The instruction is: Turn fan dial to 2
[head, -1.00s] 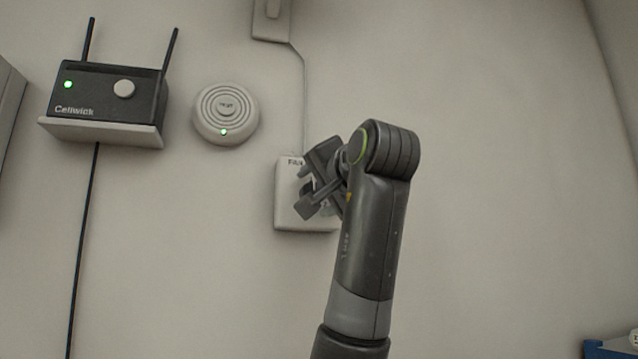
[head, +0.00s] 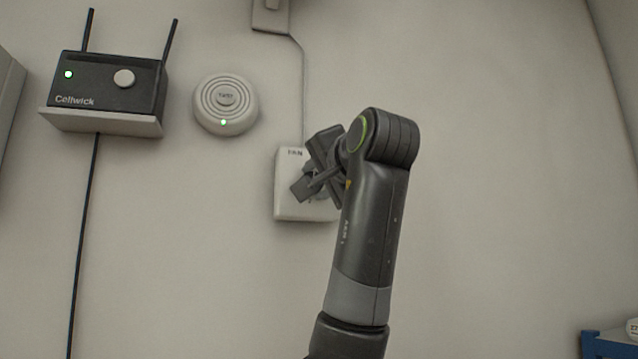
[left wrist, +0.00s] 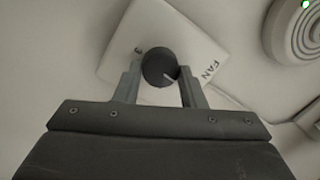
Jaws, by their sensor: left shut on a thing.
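The fan control is a pale square plate (head: 287,200) on the wall, marked FAN at its top. My left gripper (head: 314,184) is in front of it and covers its dial in the head view. In the left wrist view the plate (left wrist: 185,42) looks tilted, and its round black dial (left wrist: 158,64) sits between the two fingers of my left gripper (left wrist: 160,76), which is shut on it. A short white pointer line on the dial runs toward the lower right, on the side of the FAN lettering. My right gripper is not in view.
A black Cellwick router (head: 108,88) on a pale shelf (head: 100,122) and a round white device (head: 226,104) with a lit lamp are left of the plate. A conduit (head: 303,95) runs up from it. The wall to the right is bare. A blue object (head: 604,345) is at lower right.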

